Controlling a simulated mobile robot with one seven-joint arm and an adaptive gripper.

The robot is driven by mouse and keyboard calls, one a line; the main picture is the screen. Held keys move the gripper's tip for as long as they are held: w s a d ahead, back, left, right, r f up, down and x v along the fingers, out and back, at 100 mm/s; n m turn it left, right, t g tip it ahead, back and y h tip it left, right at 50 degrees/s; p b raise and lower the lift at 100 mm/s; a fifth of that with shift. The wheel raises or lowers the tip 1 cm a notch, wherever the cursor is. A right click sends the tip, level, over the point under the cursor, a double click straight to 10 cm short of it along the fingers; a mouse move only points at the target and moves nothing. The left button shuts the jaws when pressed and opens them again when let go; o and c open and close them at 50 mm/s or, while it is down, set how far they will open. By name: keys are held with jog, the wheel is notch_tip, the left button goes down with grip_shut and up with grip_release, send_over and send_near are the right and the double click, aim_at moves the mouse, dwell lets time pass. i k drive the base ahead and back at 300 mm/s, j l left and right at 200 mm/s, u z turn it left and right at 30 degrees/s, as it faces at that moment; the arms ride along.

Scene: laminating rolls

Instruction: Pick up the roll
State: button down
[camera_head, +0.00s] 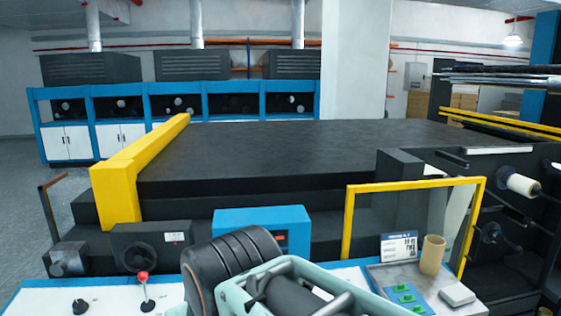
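A tan, hollow cardboard roll (432,254) stands upright on a grey metal tray (380,277) at the lower right in the head view. Its open top end faces up, and nothing touches its sides. Parts of my arm, a black ribbed piece and a pale teal frame, fill the bottom middle, left of the roll. My gripper's fingers do not show, so I see no hold on the roll. A white roll (523,185) is mounted on the machine at the right.
On the tray, a printed sign (398,247) stands left of the tan roll, with a blue panel with green buttons (405,298) and a grey block (457,294) in front. A yellow frame (348,222) rises behind. A red-knobbed lever (144,290) stands at lower left.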

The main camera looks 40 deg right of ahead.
aim_at(521, 185)
jog(key=z, duration=2.8)
jog(key=i+l+z, duration=0.15)
jog(key=l, duration=0.25)
jog(key=i+l+z, duration=0.35)
jog(key=i+l, duration=0.15)
jog(key=l, duration=0.15)
jog(key=i+l+z, duration=0.25)
jog(key=i, duration=0.2)
jog(key=i+l+z, duration=0.25)
jog(key=i, duration=0.2)
jog(key=i+u, duration=0.75)
jog(key=i, duration=0.15)
jog(key=i+u, duration=0.2)
jog(key=u, duration=0.15)
jog(key=i+u, duration=0.25)
jog(key=u, duration=0.15)
jog(key=i+u, duration=0.2)
jog(key=u, duration=0.15)
